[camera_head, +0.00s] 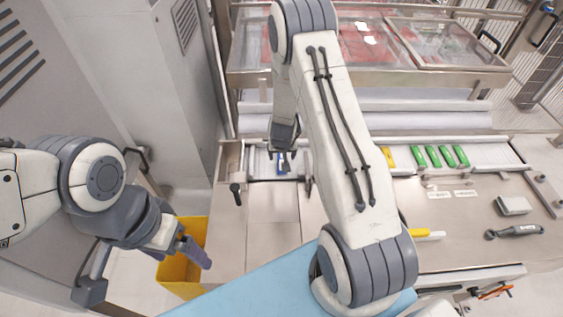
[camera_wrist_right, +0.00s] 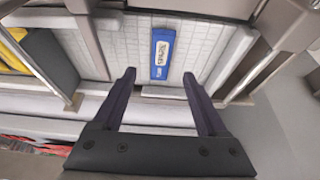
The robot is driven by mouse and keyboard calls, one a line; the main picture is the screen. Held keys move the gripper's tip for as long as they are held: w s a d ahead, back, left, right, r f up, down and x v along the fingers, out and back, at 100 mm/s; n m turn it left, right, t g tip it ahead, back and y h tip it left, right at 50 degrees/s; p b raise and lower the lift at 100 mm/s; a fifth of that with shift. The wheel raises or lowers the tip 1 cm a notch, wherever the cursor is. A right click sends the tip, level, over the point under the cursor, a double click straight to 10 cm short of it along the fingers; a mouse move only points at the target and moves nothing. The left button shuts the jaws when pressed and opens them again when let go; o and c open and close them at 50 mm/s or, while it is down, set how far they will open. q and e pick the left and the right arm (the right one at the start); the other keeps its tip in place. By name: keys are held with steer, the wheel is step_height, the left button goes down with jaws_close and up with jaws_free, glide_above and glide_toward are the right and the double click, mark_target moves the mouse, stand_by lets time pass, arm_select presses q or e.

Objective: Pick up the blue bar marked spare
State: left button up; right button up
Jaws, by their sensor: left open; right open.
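The blue bar (camera_wrist_right: 161,52) lies in a light, grid-lined bay. It carries a white label with dark lettering that is too small to read surely. In the head view the bar (camera_head: 283,164) is partly hidden by my right gripper (camera_head: 293,171). My right gripper is open and empty; in the right wrist view its fingertips (camera_wrist_right: 159,74) point toward the bar's near end, one to each side, with no contact visible. My left gripper (camera_head: 193,250) is at the lower left, over the yellow bin, away from the bar; its fingers overlap in view.
The yellow bin (camera_head: 171,274) stands at the lower left. Several green bars (camera_head: 433,156) and a yellow bar (camera_head: 388,157) lie to the right in the same row. A tool (camera_head: 514,232) and a grey block (camera_head: 513,206) lie on the right worktop. Metal rails border the bay.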

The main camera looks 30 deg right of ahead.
mark_target(282, 161)
steer(key=p+x, duration=0.2)
steer(key=x, duration=0.3)
steer(key=shift+w, duration=0.1)
steer(key=shift+w+f, duration=0.1)
steer(key=shift+f, duration=0.2)
jaws_close()
